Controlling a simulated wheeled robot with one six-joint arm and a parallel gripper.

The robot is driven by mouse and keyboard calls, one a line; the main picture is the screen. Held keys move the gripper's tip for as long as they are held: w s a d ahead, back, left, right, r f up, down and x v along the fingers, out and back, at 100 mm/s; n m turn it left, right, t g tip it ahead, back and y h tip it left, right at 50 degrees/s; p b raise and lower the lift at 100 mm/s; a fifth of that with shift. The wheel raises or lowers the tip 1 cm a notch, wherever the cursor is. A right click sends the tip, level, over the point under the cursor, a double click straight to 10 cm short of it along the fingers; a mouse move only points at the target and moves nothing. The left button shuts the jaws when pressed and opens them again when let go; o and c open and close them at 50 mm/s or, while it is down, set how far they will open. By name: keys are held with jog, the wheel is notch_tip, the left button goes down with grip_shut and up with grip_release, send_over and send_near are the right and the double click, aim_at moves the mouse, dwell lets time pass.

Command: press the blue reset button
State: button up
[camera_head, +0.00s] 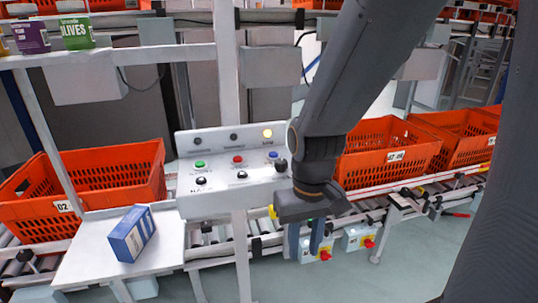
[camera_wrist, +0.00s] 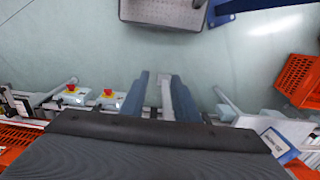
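The blue button (camera_head: 273,155) is at the right of the upper button row on a tilted white control panel (camera_head: 222,190). A red button (camera_head: 238,160) and a green button (camera_head: 200,164) are to its left. My gripper (camera_head: 306,247) hangs to the right of the panel and below the blue button, apart from it, fingers pointing down. In the wrist view my gripper (camera_wrist: 162,95) shows two blue-grey fingers with a gap between them and nothing held. The panel's buttons do not show in the wrist view.
Black knobs sit below the buttons, one (camera_head: 281,165) close to my wrist. A yellow lamp (camera_head: 267,133) is lit. Orange totes (camera_head: 95,180) line the conveyor. Two red-topped stop boxes (camera_head: 359,237) are below right.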

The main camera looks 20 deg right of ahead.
dwell(0.4)
grip_shut()
dwell(1.6)
